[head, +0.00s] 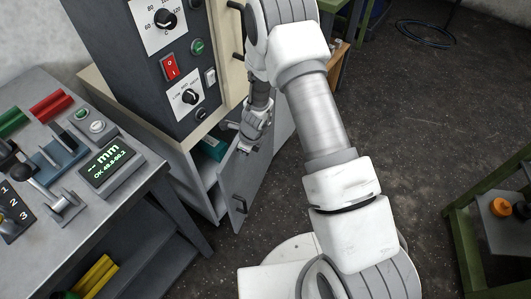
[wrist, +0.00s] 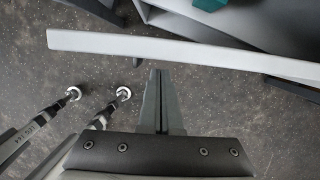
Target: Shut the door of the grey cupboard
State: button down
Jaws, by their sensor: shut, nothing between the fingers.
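The grey cupboard (head: 184,176) stands under the control panel in the head view, with its opening partly exposed. My gripper (head: 243,147) is near the top of the door. In the wrist view my gripper (wrist: 160,75) is shut and empty, its tips close to the door's edge. I cannot tell whether they touch.
A teal object (head: 213,146) lies inside the cupboard. A grey workbench (head: 140,185) with switches and a display stands at left. A green-framed table (head: 462,235) with an orange item is at right. The floor (head: 420,110) between is mostly clear.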

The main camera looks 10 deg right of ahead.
aim_at(229, 151)
jog(key=shift+m, duration=0.8)
jog(key=shift+w+a+p, duration=0.4)
jog(key=shift+w+a, duration=0.05)
jog(key=shift+a, duration=0.35)
jog(key=shift+w+a+p, duration=0.4)
jog(key=shift+w+a, duration=0.05)
jog(key=shift+a, duration=0.35)
jog(key=shift+w+a+p, duration=0.4)
jog(key=shift+w+a, duration=0.05)
jog(key=shift+a, duration=0.35)
jog(key=shift+s+d, duration=0.1)
jog(key=shift+d, duration=0.05)
